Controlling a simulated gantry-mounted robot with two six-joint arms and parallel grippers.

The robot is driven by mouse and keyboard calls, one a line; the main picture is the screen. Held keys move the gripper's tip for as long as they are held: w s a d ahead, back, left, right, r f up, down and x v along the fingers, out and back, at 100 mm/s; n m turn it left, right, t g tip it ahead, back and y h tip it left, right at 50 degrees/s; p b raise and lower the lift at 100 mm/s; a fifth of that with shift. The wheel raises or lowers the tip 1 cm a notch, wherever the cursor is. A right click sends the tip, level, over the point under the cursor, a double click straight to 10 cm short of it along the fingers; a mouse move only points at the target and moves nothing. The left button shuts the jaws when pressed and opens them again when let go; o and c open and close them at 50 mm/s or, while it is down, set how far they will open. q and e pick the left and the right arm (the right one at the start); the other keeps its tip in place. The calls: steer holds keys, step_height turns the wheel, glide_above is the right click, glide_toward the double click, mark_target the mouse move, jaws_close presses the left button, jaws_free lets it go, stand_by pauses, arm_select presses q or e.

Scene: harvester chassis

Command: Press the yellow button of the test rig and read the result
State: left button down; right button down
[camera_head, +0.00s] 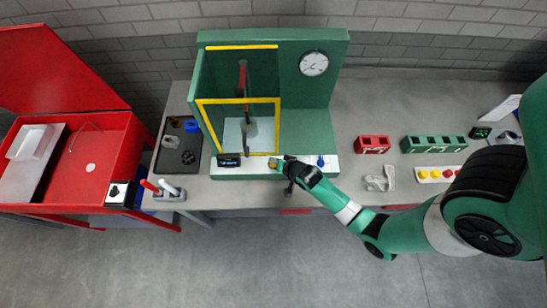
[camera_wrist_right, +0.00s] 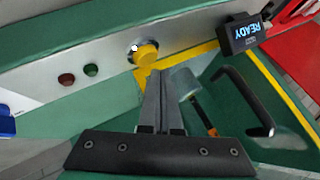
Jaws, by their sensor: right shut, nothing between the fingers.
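The green test rig (camera_head: 320,110) stands on the bench against the brick wall, with a round gauge and a yellow-edged guard on its left part. Its yellow button (camera_wrist_right: 146,53) sits on the pale front panel (camera_wrist_right: 105,60), beside a red and a green round element. The small display (camera_wrist_right: 250,32) reads READY; it also shows in the head view (camera_head: 228,160), too small to read there. My right gripper (camera_head: 280,163) is shut and empty at the front panel. In the right wrist view its fingertips (camera_wrist_right: 158,74) are right by the yellow button; I cannot tell whether they touch it.
A black tray (camera_head: 170,158) with small parts and a red cabinet (camera_head: 105,150) are to the left. Right of the rig are a red block (camera_head: 372,145), a green bin row (camera_head: 434,144) and a button strip (camera_head: 436,174). A black handle (camera_wrist_right: 245,100) is near my fingers.

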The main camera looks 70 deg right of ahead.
steer(key=shift+f, duration=0.1)
stand_by(0.4)
steer(key=shift+f+b, duration=0.35)
steer(key=shift+f+b, duration=0.4)
steer(key=shift+f, duration=0.05)
stand_by(0.5)
stand_by(0.4)
steer(key=shift+r+p, duration=0.85)
step_height(320, 180, up, 5)
steer(key=p, duration=0.5)
steer(key=shift+r, duration=0.1)
stand_by(0.3)
